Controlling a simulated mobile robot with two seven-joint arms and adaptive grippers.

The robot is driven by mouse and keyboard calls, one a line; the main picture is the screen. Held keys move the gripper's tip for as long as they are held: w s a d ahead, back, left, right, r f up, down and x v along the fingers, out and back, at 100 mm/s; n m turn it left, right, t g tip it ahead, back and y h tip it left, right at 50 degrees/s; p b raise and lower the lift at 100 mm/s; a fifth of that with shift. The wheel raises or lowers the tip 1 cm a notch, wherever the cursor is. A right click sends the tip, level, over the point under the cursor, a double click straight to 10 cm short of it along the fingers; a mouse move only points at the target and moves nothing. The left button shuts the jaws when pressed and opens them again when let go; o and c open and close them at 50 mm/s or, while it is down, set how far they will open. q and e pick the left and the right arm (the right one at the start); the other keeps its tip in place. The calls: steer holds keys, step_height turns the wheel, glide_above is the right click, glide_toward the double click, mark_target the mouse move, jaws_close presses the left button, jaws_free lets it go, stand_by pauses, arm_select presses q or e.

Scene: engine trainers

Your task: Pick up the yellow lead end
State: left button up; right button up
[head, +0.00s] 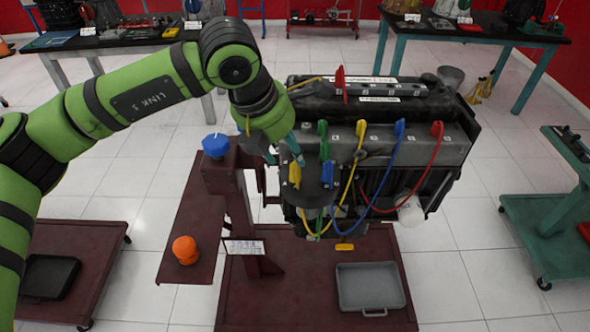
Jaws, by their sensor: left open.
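A yellow lead end (295,174) shows at the left front of the engine (390,150), just below my left gripper. Another yellow end (361,131) stands upright in the row on the engine, with a yellow lead curving down from it. My left gripper (283,153) is open, its fingers pointing down beside the engine's left end, close above the near yellow end. I cannot tell whether they touch it. The gripper and wrist hide part of the engine's left side. My right gripper is not in view.
Green, blue and red lead ends (399,128) stand close by, their leads looping down the engine's front. The engine stand's post has a blue knob (215,145). Carts stand at both sides.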

mark_target(292, 166)
arm_select(q)
steer(key=p+x, duration=0.4)
steer(key=x, duration=0.1)
steer(key=shift+a+f, duration=0.1)
steer(key=shift+f, duration=0.35)
steer(key=shift+w+f, duration=0.1)
steer(key=shift+f, duration=0.25)
steer(key=c, duration=0.9)
steer(key=shift+c, duration=0.2)
